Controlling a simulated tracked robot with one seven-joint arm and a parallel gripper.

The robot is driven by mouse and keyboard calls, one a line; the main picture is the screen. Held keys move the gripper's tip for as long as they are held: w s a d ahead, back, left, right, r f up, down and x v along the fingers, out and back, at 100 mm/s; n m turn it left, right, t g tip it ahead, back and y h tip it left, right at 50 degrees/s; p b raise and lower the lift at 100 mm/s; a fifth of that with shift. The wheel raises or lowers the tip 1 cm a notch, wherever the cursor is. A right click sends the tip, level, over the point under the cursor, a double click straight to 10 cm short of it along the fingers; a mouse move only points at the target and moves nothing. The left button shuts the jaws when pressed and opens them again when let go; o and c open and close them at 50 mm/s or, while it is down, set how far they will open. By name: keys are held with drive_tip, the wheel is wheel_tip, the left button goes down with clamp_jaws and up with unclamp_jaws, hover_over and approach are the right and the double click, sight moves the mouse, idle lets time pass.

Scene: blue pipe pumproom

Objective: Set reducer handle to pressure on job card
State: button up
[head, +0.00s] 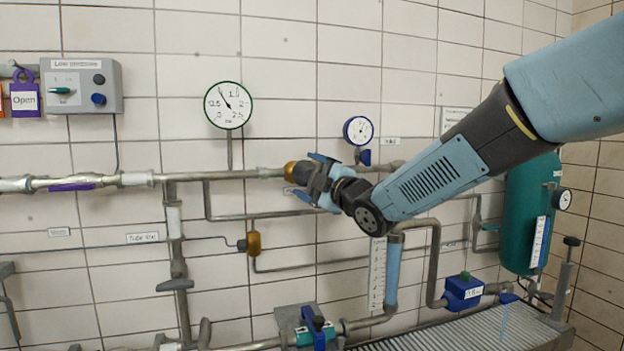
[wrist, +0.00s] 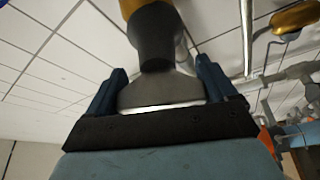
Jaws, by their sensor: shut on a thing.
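The reducer has a brass body (head: 290,170) on the upper horizontal pipe. In the wrist view its dark grey handle (wrist: 155,40) sits between my two blue fingers. My gripper (head: 314,178) is shut on this handle from the right; it also shows in the wrist view (wrist: 160,85). In the head view the gripper hides most of the handle. A round green-rimmed gauge (head: 228,105) stands above the pipe, left of the reducer. Its needle points up and left, around 1. A white sheet (head: 455,119), perhaps the job card, is on the wall behind my arm; its text is unreadable.
A smaller blue-rimmed gauge (head: 358,130) stands close above and right of my gripper. A grey control box (head: 95,86) is at upper left. A green tank (head: 530,212) is at right. Pipes and a brass fitting (head: 253,243) lie below the gripper.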

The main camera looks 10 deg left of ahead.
drive_tip(key=m, duration=0.2)
drive_tip(key=m+t, duration=0.1)
drive_tip(key=m, duration=0.1)
drive_tip(key=m+t, duration=0.1)
drive_tip(key=shift+w+d+f+m, duration=0.2)
drive_tip(key=shift+d+m, duration=0.05)
drive_tip(key=shift+m, duration=0.15)
drive_tip(key=shift+m+t, duration=0.3)
drive_tip(key=o, duration=0.8)
drive_tip(key=shift+o, duration=0.2)
drive_tip(key=shift+r, duration=0.15)
drive_tip(key=v, duration=1.4)
